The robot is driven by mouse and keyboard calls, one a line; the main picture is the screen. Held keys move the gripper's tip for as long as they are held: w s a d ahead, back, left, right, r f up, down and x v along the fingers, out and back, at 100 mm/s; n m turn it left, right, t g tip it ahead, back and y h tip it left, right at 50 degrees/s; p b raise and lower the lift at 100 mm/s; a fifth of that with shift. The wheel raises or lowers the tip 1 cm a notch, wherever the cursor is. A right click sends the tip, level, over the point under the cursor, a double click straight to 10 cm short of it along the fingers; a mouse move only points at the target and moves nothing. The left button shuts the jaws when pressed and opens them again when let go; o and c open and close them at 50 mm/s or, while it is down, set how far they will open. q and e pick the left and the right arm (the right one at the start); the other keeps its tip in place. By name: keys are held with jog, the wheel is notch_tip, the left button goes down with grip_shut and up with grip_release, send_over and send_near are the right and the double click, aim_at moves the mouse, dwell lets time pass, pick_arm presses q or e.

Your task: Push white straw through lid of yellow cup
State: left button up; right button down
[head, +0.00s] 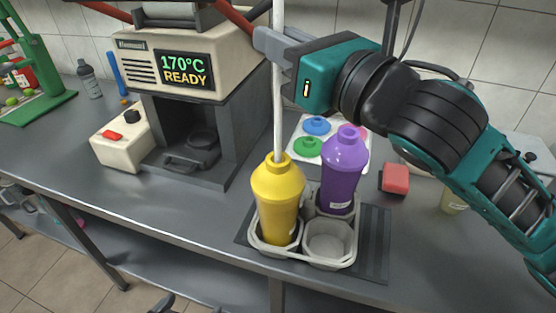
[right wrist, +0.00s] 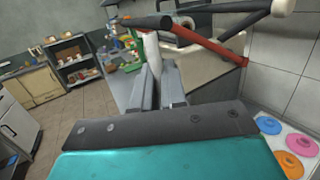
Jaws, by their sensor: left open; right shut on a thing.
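The yellow cup (head: 277,205) stands upright in the left compartment of a grey cup carrier (head: 256,240), its yellow lid (head: 278,167) on top. My right gripper (head: 272,48) is shut on the white straw (head: 278,110), high above the cup. The straw is near vertical, and its lower end meets the top of the lid. I cannot tell whether the tip has entered it. In the right wrist view the straw (right wrist: 151,55) is between the fingers. Dark tips of my left gripper (head: 188,306) show at the head view's bottom edge, mostly cut off, away from the cup.
A purple cup (head: 343,172) stands in the carrier behind right. The front right compartment (head: 328,242) is empty. A press machine (head: 190,70) reading 170°C READY stands left. Coloured lids (head: 308,147) lie behind, and a red block (head: 395,179) is at right. The left counter front is clear.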

jog(key=shift+f+b, duration=0.85)
jog(key=shift+f, duration=0.55)
jog(key=b, duration=0.4)
send_over(281, 141)
jog(key=shift+w+a+f, duration=0.1)
jog(key=shift+f, duration=2.6)
jog(key=shift+f+b, duration=0.4)
jog(key=shift+f, duration=0.45)
jog(key=shift+f+b, duration=0.4)
jog(key=shift+f, duration=0.2)
pick_arm(q)
notch_tip(281, 141, down, 5)
jog(key=w+d+h+b, duration=0.1)
jog(key=d+b, duration=0.1)
jog(key=shift+w+d, duration=0.25)
jog(key=shift+d, duration=0.15)
pick_arm(e)
jog(key=shift+f, duration=1.5)
pick_arm(q)
jog(key=shift+f, duration=0.1)
pick_arm(e)
jog(key=c, duration=1.2)
grip_release()
pick_arm(q)
jog(key=shift+s+f, duration=0.1)
pick_arm(e)
jog(key=shift+o, duration=0.5)
